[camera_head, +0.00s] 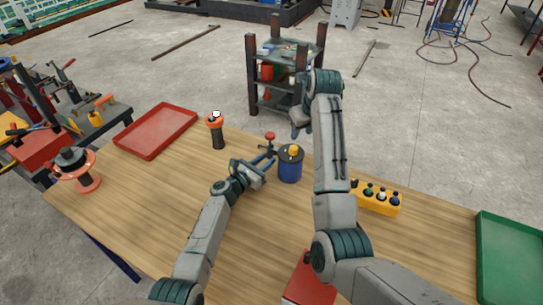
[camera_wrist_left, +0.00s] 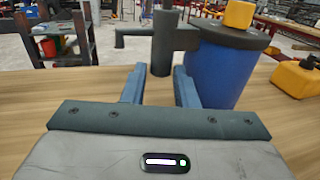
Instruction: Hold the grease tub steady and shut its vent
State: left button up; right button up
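The grease tub (camera_head: 290,170) is a blue cylinder with a dark lid, upright on the wooden table; it also shows in the left wrist view (camera_wrist_left: 222,75), right of the fingers. A yellow part, perhaps the vent, sits on its lid (camera_head: 293,151); its setting is unclear. My left gripper (camera_head: 266,158) is low over the table just left of the tub. In the left wrist view its two fingers (camera_wrist_left: 160,82) are apart with nothing gripped between them. My right gripper (camera_head: 297,128) hangs above and behind the tub, pointing down; its fingers are too small to judge.
A dark post with a side arm (camera_wrist_left: 164,45) stands beside the tub, beyond my left fingers; a red knob (camera_head: 270,136) tops it. A yellow box with knobs (camera_head: 376,200) is at right.

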pick_arm(q)
jog(key=shift+x, duration=2.15)
